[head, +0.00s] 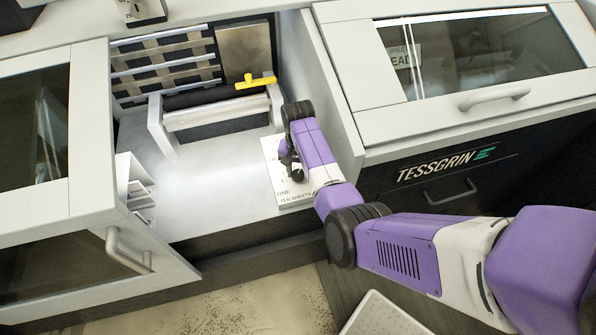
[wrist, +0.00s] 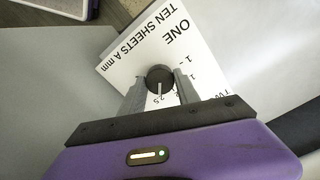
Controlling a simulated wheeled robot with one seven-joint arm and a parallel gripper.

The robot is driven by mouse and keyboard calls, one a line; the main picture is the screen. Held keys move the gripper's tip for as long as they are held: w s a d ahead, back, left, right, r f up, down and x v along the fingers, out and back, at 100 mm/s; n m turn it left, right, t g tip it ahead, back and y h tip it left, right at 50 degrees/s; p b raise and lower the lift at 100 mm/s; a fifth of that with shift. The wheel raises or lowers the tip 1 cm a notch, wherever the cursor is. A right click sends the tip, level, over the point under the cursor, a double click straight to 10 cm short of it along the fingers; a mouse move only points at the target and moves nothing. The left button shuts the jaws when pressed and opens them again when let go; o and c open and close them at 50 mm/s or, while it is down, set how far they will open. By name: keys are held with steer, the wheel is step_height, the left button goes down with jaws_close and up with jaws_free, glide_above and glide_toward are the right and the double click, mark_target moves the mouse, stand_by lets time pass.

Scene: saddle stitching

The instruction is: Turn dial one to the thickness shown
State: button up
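Dial one (wrist: 160,74) is a dark round knob with a white pointer line in the wrist view. It stands on a white plate (wrist: 130,62) printed "ONE" and "TEN SHEETS A mm". The pointer line points down in the picture, near the mark "2.5". The other scale figures are small and partly hidden by the fingers. My gripper (wrist: 160,86) has one finger on each side of the knob, with no clear gap, and appears shut on it. In the head view the plate (head: 297,200) lies at the bay's right front, with my gripper (head: 289,166) over it.
Behind the plate are a roller frame (head: 215,113) and a yellow lever (head: 256,82). The bay's right wall (head: 320,90) stands close to my arm. An open door (head: 150,240) with a handle is at the left. The bay floor (head: 220,190) left of the plate is clear.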

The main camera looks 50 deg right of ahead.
mark_target(298, 173)
steer(key=o, duration=0.4)
steer(key=shift+c, duration=0.2)
step_height(298, 173, up, 8)
steer(key=shift+f, duration=0.1)
stand_by(0.6)
